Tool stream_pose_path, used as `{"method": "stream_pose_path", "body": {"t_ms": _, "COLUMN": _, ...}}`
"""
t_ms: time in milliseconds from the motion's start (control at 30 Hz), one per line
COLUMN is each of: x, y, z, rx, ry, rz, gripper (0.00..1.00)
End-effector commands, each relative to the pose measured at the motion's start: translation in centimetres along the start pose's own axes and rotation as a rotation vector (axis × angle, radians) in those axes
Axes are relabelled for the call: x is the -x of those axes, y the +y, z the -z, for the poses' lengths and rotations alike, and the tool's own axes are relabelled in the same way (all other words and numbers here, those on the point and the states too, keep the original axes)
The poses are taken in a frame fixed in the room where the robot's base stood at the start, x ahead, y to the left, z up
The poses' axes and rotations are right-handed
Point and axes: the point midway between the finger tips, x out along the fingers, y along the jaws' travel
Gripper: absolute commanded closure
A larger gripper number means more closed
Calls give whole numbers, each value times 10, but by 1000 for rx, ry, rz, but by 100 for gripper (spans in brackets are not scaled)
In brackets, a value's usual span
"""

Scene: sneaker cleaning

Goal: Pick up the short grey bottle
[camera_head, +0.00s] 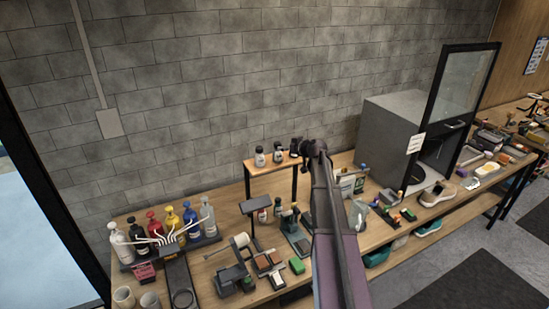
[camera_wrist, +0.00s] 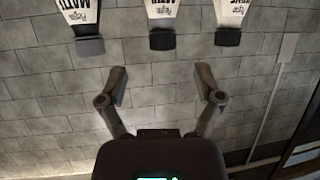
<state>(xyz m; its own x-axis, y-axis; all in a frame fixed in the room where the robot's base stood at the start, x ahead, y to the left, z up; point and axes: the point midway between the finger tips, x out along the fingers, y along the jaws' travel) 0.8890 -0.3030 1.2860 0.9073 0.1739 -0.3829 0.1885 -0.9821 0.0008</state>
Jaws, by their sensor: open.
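Several small bottles stand on a raised wooden shelf (camera_head: 262,167): a pale one with a dark cap (camera_head: 260,157) at the left, a middle one (camera_head: 278,155), and one at the right (camera_head: 294,149) close to my gripper. I cannot tell which is the short grey bottle. The wrist view is upside down and shows three pale, dark-capped labelled bottles: left (camera_wrist: 80,14), middle (camera_wrist: 161,14) and right (camera_wrist: 230,14). My gripper (camera_wrist: 162,84) is open and empty, its fingers apart from the bottles. In the head view my gripper (camera_head: 308,148) is at the shelf's right end.
Coloured pump bottles (camera_head: 172,222) stand at the bench's left. A grey cabinet with an open glass door (camera_head: 467,75) stands at the right. A block wall (camera_head: 230,80) rises behind.

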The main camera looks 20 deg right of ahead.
Motion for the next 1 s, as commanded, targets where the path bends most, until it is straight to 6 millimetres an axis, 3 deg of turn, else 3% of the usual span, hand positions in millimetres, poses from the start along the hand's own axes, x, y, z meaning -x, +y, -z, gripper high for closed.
{"method": "stream_pose_path", "body": {"t_ms": 133, "x": -14, "y": 0, "z": 0, "rx": -1, "ry": 0, "rz": 0, "gripper": 15}}
{"method": "stream_pose_path", "body": {"t_ms": 667, "x": -21, "y": 0, "z": 0, "rx": -1, "ry": 0, "rz": 0, "gripper": 15}}
{"method": "stream_pose_path", "body": {"t_ms": 1000, "x": -58, "y": -2, "z": 2, "rx": 0, "ry": 0, "rz": 0, "gripper": 15}}
